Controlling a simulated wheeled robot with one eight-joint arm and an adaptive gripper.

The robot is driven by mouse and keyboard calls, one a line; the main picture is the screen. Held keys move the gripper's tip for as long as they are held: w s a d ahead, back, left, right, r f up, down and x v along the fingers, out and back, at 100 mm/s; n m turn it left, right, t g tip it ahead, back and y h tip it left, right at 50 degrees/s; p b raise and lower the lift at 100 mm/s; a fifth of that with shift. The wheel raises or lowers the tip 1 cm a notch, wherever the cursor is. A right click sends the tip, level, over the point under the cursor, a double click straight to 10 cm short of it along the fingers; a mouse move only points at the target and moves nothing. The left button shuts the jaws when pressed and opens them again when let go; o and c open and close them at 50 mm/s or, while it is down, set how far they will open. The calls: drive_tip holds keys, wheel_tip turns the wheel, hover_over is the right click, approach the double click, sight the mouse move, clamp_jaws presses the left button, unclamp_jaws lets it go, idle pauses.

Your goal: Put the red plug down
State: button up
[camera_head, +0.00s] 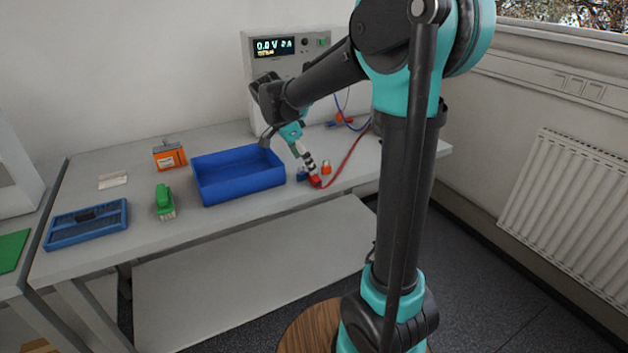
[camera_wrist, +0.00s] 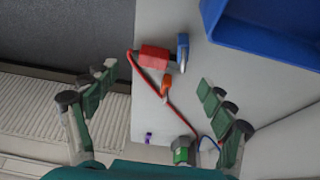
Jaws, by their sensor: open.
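The red plug (camera_head: 315,182) lies near the front edge of the grey bench, right of the blue bin, with its red cable running back to the right. In the wrist view the red plug (camera_wrist: 155,57) lies beyond my fingertips, its dark end close to a small blue piece (camera_wrist: 183,50); I cannot tell if they touch. My gripper (camera_wrist: 157,88) is open, its fingers wide apart with nothing held between them. In the head view my gripper (camera_head: 309,163) points down just above the red plug. A small orange piece (camera_wrist: 167,86) is beside the cable.
The blue bin (camera_head: 238,187) stands left of my gripper. Further left are an orange box (camera_head: 169,156), a green object (camera_head: 165,202) and a blue tray (camera_head: 87,224). The cycler (camera_head: 276,65) with its lit display stands behind. A blue cable (camera_head: 347,121) lies at the back right.

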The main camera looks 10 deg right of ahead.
sight(313, 178)
drive_tip(key=shift+d+x, duration=0.1)
drive_tip(key=shift+x, duration=1.45)
drive_tip(key=shift+d+x, duration=0.15)
drive_tip(key=shift+x, duration=1.45)
drive_tip(key=shift+w+r, duration=0.1)
drive_tip(key=shift+w, duration=0.1)
drive_tip(key=shift+c, duration=0.6)
drive_tip(key=c, duration=1.3)
drive_tip(key=shift+o, duration=0.2)
